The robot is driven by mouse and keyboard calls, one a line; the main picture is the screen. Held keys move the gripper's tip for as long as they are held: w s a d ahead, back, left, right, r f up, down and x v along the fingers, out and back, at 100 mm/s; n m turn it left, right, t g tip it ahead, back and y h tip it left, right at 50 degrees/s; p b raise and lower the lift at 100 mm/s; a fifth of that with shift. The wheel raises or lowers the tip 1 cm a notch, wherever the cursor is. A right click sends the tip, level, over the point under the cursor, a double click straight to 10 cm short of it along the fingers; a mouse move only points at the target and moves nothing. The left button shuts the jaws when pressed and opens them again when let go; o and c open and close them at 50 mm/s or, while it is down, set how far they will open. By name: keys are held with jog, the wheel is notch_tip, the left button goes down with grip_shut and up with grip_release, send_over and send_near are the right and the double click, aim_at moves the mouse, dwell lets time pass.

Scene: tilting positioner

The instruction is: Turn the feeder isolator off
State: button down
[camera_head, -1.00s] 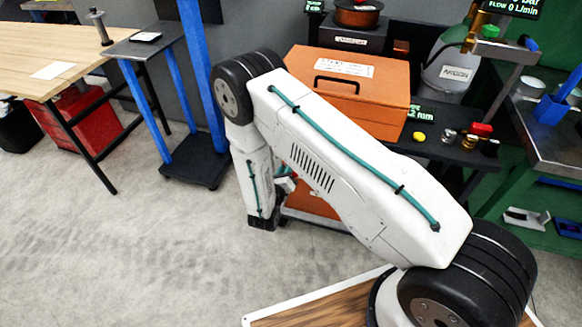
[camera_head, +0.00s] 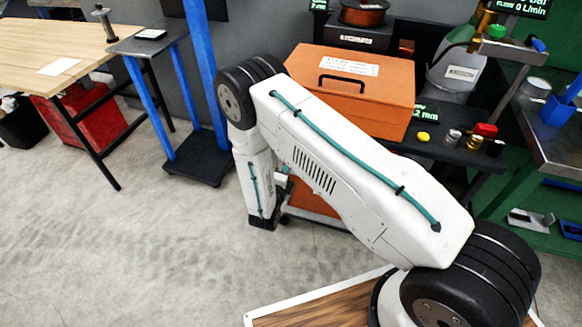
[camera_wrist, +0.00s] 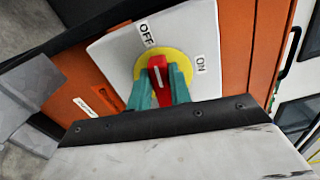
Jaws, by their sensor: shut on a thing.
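The feeder isolator shows in the wrist view as a red handle (camera_wrist: 157,68) on a yellow disc (camera_wrist: 180,58), set on a light grey plate (camera_wrist: 115,55). OFF is printed at the plate's upper middle and ON to the right. The handle's white line points up and slightly left, close to the OFF label. My gripper (camera_wrist: 159,88) has its two teal fingers on either side of the red handle, shut on it. The fingers hide part of the handle and the disc's lower edge. In the head view my arm hides the isolator and the gripper.
The plate is on an orange panel (camera_wrist: 262,50). In the head view, an orange case (camera_head: 390,85) sits on a dark bench beyond my arm. A blue-legged stand (camera_head: 197,165) and a wooden table (camera_head: 50,45) are to the left. Floor at lower left is clear.

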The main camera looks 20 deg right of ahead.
jog(key=shift+s+d+f+n, duration=0.1)
jog(key=shift+d+f+n, duration=0.05)
jog(key=shift+n, duration=0.45)
jog(key=c, duration=1.3)
grip_release()
jog(key=v, duration=0.8)
